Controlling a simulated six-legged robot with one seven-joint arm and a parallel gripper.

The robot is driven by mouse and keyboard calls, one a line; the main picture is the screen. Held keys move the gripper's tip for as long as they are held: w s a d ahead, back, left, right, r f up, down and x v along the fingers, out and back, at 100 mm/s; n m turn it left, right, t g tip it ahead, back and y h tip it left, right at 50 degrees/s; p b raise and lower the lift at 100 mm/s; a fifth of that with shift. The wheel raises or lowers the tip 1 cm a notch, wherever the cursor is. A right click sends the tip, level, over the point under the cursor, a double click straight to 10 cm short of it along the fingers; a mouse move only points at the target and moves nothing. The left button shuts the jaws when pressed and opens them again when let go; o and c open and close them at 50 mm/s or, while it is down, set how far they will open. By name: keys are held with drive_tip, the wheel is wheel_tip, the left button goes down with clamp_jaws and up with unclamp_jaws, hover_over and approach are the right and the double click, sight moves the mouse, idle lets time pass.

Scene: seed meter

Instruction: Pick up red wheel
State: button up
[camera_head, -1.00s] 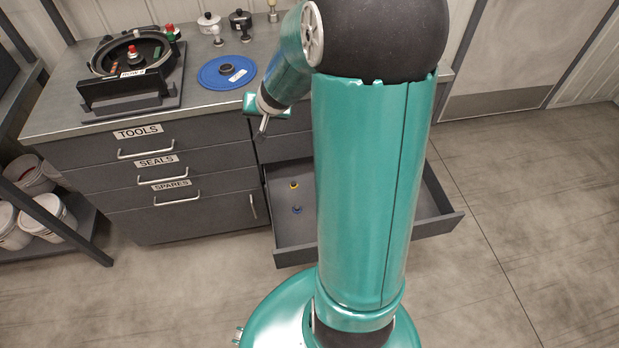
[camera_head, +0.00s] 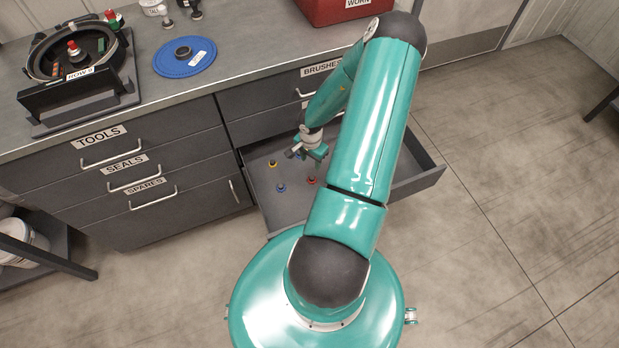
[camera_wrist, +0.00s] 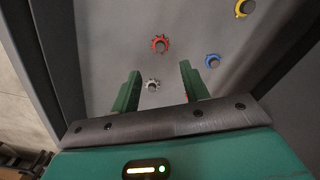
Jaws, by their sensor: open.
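The red wheel (camera_wrist: 160,44) lies on the floor of the open drawer (camera_head: 272,206). In the wrist view it shows beyond my fingertips, roughly between their lines. In the head view the red wheel (camera_head: 312,181) is just below my gripper (camera_head: 308,153). In the wrist view my gripper (camera_wrist: 159,88) is open, with nothing held between its green fingers.
A blue wheel (camera_wrist: 212,60) and a yellow wheel (camera_wrist: 244,7) lie to the right in the wrist view. Drawer walls surround them. A blue plate (camera_head: 184,58), a seed meter (camera_head: 75,58) and a red bin (camera_head: 335,8) stand on the counter above.

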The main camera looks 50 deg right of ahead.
sight(312, 178)
drive_tip(key=f, duration=1.2)
drive_tip(key=shift+d, duration=0.25)
drive_tip(key=c, duration=0.6)
